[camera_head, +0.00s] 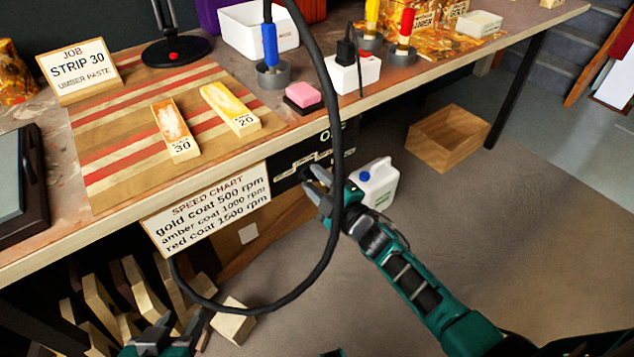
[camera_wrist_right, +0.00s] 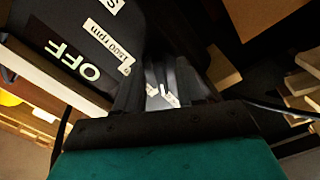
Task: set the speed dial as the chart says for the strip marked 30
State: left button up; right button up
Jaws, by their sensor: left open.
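The strip marked 30 (camera_head: 176,133) lies on the striped board, orange-brown with a pale glare on its face. The speed chart (camera_head: 208,212) on the bench front reads gold coat 500 rpm, amber coat 1000 rpm, red coat 1500 rpm. The dark dial panel (camera_head: 289,166) is beside it, partly hidden by my right gripper (camera_head: 312,187). My right gripper is at the panel; the dial and its setting are hidden. In the right wrist view, the panel (camera_wrist_right: 72,30) shows OFF and an rpm label. My left gripper (camera_head: 178,330) is open, low at the bottom left.
The strip marked 20 (camera_head: 230,108) lies nearby, golden yellow. A job sign (camera_head: 80,69) reads strip 30, umber paste. A black cable (camera_head: 330,240) loops in front of the bench. A white jug (camera_head: 377,186) and wooden crate (camera_head: 447,138) stand on the floor.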

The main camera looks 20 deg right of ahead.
pick_arm(q)
jog(key=shift+r, duration=0.1)
pick_arm(e)
grip_shut()
pick_arm(q)
jog(key=shift+a+r, duration=0.1)
pick_arm(e)
jog(key=shift+m, duration=0.3)
jog(key=m+p, duration=0.2)
jog(key=m, duration=0.1)
jog(key=m+p, duration=0.1)
jog(key=m, duration=0.3)
jog(key=shift+m, duration=0.4)
pick_arm(q)
jog(key=shift+s+a+r+p, duration=0.1)
jog(key=shift+a+r+p, duration=0.15)
jog(key=shift+r, duration=0.2)
jog(key=shift+s+a+r+p, duration=0.1)
jog(key=shift+a+r+p, duration=0.1)
jog(key=shift+r, duration=0.25)
pick_arm(e)
jog(key=shift+f+m, duration=0.1)
jog(key=shift+m, duration=1.6)
pick_arm(q)
jog(key=shift+d, duration=0.1)
jog(key=shift+w+r, duration=0.1)
jog(key=shift+r, duration=0.05)
pick_arm(e)
grip_release()
